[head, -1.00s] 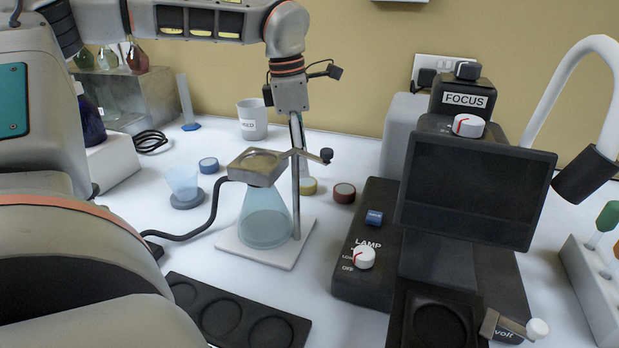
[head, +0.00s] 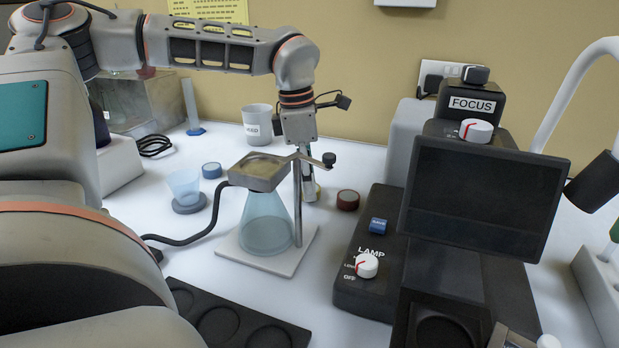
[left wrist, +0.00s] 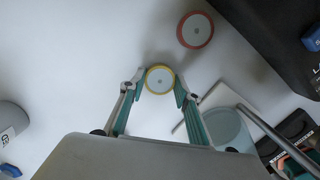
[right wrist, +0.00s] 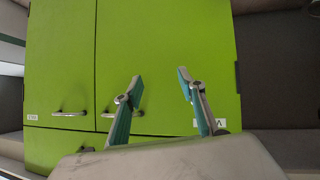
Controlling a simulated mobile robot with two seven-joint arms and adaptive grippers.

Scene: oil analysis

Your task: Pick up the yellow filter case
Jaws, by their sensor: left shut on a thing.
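The yellow filter case (left wrist: 160,79) is a small round disc with a yellow rim and pale face, on the white bench. In the left wrist view it sits between the two fingertips of my left gripper (left wrist: 160,84), which is shut on it. In the head view the left gripper (head: 309,190) points down behind the flask stand, and only a sliver of the yellow case (head: 318,190) shows beside it. My right gripper (right wrist: 160,79) is open and empty, in front of green cabinet doors.
A red-rimmed case (head: 347,200) lies just right of the left gripper, and a blue one (head: 211,170) lies to the left. The flask (head: 265,225) with its metal post (head: 298,205) stands close in front. The black lamp unit (head: 365,290) is to the right.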

